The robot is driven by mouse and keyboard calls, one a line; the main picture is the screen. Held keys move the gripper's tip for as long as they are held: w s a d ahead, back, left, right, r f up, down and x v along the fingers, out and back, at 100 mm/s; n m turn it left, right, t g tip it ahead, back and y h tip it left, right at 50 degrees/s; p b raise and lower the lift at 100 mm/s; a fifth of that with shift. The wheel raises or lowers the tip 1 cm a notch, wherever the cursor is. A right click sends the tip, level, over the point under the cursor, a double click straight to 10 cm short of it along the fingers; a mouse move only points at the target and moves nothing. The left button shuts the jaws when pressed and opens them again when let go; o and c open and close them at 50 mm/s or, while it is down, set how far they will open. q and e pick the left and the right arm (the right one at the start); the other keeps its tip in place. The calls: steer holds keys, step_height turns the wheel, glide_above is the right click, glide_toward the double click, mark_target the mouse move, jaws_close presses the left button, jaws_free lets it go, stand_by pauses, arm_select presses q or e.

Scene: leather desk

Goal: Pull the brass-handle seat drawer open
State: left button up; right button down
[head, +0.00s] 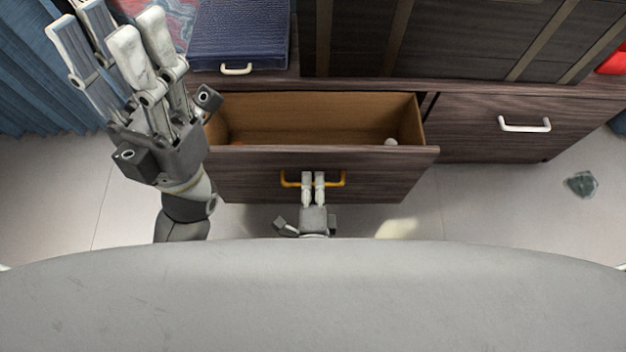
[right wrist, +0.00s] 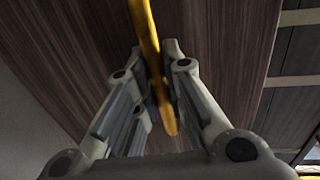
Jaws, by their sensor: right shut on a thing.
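The dark wood seat drawer (head: 390,175) stands well out from the bench in the head view, its light brown inside visible. Its brass handle (head: 333,184) is on the front panel. My right gripper (head: 313,176) is shut on the middle of this handle. In the right wrist view the brass handle (right wrist: 145,35) runs between the fingers of my right gripper (right wrist: 160,75), with the drawer front behind. My left gripper (head: 118,35) is raised at the left of the head view, empty, its fingers apart, away from the drawer.
A small white round thing (head: 390,142) lies inside the drawer at its right. A closed drawer with a white handle (head: 525,124) is to the right. A dark blue case (head: 240,30) rests on the bench top. A greenish lump (head: 580,184) lies on the floor at right.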

steer(key=c, duration=1.5)
jaws_free()
steer(key=shift+s, duration=0.1)
steer(key=s+r, duration=0.1)
steer(key=s, duration=0.6)
steer(key=shift+r, duration=0.2)
